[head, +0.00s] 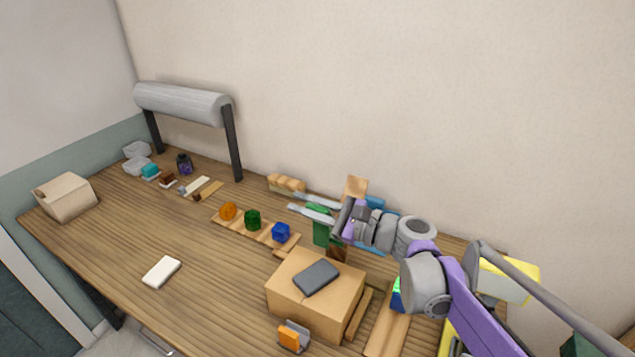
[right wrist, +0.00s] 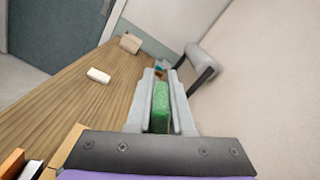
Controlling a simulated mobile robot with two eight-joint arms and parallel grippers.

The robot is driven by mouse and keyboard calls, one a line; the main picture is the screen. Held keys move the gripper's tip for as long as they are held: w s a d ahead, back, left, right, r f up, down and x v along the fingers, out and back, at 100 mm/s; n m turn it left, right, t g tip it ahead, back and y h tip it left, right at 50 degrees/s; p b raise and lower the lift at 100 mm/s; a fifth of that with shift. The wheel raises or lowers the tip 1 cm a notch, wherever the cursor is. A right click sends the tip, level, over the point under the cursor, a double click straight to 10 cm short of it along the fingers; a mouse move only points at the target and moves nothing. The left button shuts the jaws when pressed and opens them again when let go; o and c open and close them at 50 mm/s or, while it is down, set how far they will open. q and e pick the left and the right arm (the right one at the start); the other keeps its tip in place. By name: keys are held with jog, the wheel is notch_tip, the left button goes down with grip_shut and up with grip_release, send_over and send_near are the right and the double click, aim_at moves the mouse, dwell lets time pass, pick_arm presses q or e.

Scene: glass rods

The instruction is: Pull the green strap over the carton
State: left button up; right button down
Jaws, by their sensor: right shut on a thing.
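The cardboard carton (head: 285,291) stands on the wooden table with a dark grey flat slab (head: 316,277) on its top. The green strap (head: 321,234) stands up behind the carton, at its far side; it does not lie across the carton's top. My right gripper (head: 293,202) is behind and above the carton, its fingers pointing left. It is shut on the green strap, which shows between the fingers in the right wrist view (right wrist: 160,108). Part of the strap is hidden by the fingers. An orange and grey piece (head: 292,336) sits at the carton's near side. My left gripper is not in view.
A wooden strip with orange, green and blue pieces (head: 253,220) lies left of the carton. A white block (head: 161,272) lies on the clear table front. A grey roll on black posts (head: 184,103) stands at the back left. Wooden strips (head: 386,333) lie right of the carton.

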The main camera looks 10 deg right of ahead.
pick_arm(q)
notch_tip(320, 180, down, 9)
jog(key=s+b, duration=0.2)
jog(key=b, duration=0.5)
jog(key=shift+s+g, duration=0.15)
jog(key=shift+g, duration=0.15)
pick_arm(e)
jog(key=s+a+f+n, duration=0.3)
jog(key=s+f+n, duration=0.1)
jog(key=f, duration=0.4)
jog(key=s+a+f+n, duration=0.3)
jog(key=s+f+n, duration=0.2)
jog(key=f, duration=0.4)
jog(key=shift+s+a+f, duration=0.25)
jog(key=shift+s+a, duration=0.1)
jog(key=shift+s, duration=0.1)
jog(key=c, duration=0.8)
grip_release()
jog(key=shift+w, duration=0.1)
